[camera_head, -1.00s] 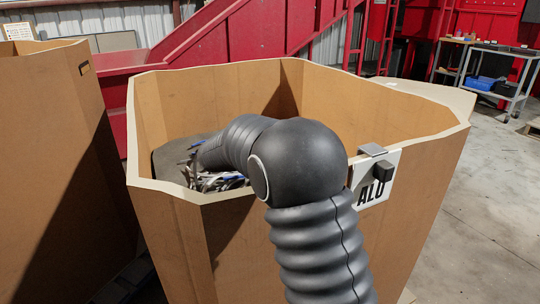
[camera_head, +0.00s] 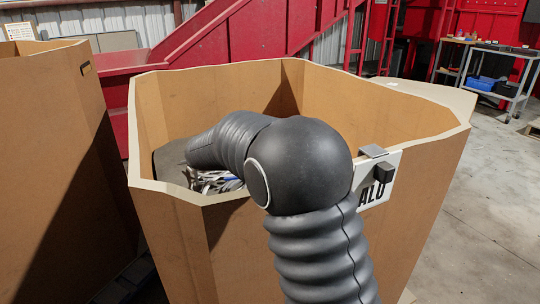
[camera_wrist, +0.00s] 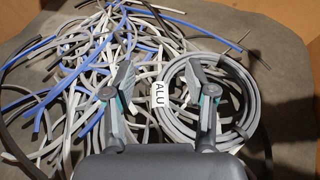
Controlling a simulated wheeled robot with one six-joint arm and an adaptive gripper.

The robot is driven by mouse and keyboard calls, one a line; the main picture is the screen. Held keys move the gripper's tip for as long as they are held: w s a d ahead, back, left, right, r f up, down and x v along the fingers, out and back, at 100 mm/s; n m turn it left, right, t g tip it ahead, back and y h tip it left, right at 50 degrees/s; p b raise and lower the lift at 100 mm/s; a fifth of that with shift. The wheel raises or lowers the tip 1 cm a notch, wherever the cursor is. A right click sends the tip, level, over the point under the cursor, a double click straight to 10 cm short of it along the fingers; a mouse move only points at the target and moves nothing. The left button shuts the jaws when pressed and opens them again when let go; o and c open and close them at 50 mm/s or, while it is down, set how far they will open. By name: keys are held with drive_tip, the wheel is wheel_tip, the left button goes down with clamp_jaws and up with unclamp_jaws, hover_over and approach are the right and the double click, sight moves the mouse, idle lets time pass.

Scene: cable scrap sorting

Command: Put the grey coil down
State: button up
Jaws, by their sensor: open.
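The grey coil (camera_wrist: 239,121) lies on the cable scrap inside the box, at the right of the wrist view. A white tag reading ALU (camera_wrist: 157,95) shows at its left side. My gripper (camera_wrist: 160,80) is open above it, with one finger over the coil and the other over loose cables to the left. I cannot tell if the fingers touch anything. In the head view my arm hides the coil and gripper.
The large cardboard box (camera_head: 420,120) bears an ALU sign (camera_head: 372,192). Loose grey, white and blue cables (camera_wrist: 60,70) lie inside on a dark floor. Another cardboard box (camera_head: 45,150) stands left. A cart (camera_head: 505,80) stands at the back right.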

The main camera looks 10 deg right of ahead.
drive_tip(key=v, duration=0.8)
drive_tip(key=shift+s, duration=0.15)
drive_tip(key=shift+a, duration=0.1)
